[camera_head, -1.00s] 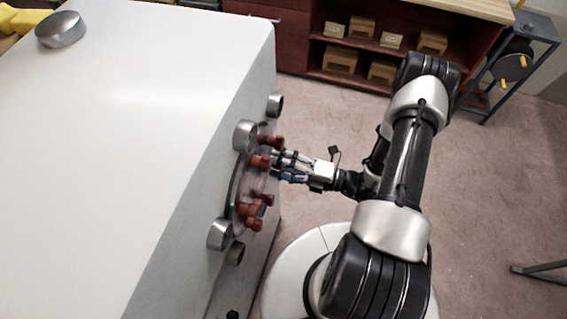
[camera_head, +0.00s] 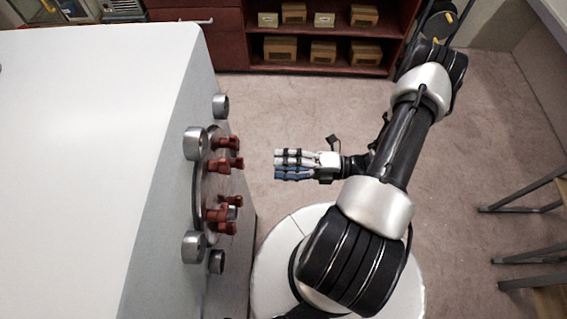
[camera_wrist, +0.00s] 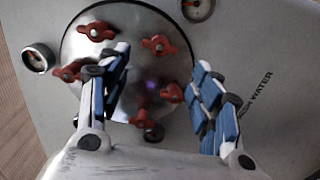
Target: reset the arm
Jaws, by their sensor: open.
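My gripper (camera_head: 280,165) is open and empty in the head view, held in the air to the right of the white tank (camera_head: 75,150), with a clear gap between them. In the wrist view my gripper (camera_wrist: 155,95) has its two blue-padded fingers spread apart. Beyond them is a round metal plate (camera_wrist: 130,45) with several red wing-shaped knobs (camera_wrist: 162,44) around its rim. The fingers hide parts of the plate. The plate (camera_head: 207,190) and the red knobs (camera_head: 222,165) also show on the tank's side in the head view.
Round gauges (camera_head: 195,143) stick out around the plate. A dark red shelf unit (camera_head: 300,75) with several cardboard boxes stands at the back. Metal-legged furniture (camera_head: 530,208) is at the right. The carpeted floor (camera_head: 300,110) between tank and shelf is clear.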

